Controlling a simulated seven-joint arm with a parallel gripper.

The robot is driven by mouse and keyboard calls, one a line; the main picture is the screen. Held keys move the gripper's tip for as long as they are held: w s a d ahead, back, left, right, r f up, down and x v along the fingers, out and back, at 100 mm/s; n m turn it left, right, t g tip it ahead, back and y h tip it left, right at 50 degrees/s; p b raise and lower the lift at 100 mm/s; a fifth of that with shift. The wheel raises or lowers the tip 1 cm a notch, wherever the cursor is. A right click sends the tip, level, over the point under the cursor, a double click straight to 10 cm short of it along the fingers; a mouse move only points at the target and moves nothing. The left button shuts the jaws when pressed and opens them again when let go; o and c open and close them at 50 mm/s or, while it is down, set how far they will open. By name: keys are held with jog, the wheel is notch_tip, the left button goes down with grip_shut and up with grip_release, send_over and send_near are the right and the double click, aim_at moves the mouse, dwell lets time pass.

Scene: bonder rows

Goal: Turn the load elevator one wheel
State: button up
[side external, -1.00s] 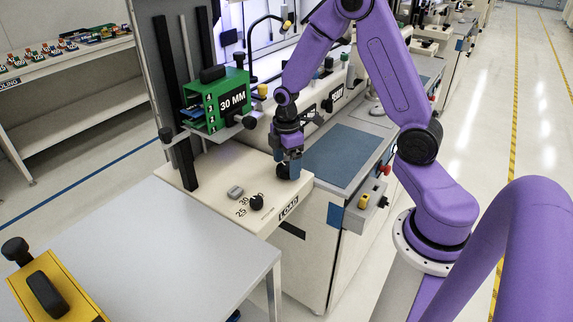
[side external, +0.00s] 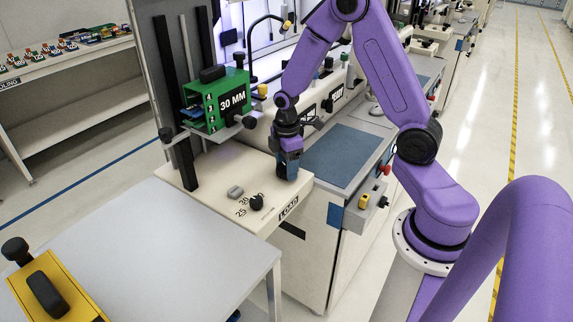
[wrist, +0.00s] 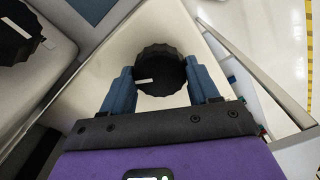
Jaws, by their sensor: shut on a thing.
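The black ribbed wheel (wrist: 161,68) has a white mark on its left side. In the wrist view it sits between my two blue fingers, which close on it from both sides. In the side view my gripper (side external: 288,168) points down at the cream ledge (side external: 215,178) labelled LOAD, and its fingers hide the wheel. The green magazine marked 30 MM (side external: 233,100) is on the load elevator, by the dark upright rails (side external: 188,50).
A small black selector knob (side external: 256,202) with numbers and a grey button (side external: 235,191) are on the same ledge. A yellow magazine (side external: 55,292) lies on the grey table (side external: 180,240) in front. A blue-grey mat (side external: 340,155) is right of my gripper.

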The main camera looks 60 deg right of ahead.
jog(key=m, duration=0.4)
jog(key=shift+m, duration=1.6)
jog(key=o, duration=1.1)
jog(key=shift+c, duration=0.2)
jog(key=shift+r, duration=0.1)
notch_tip(320, 180, up, 17)
jog(key=shift+r, duration=0.15)
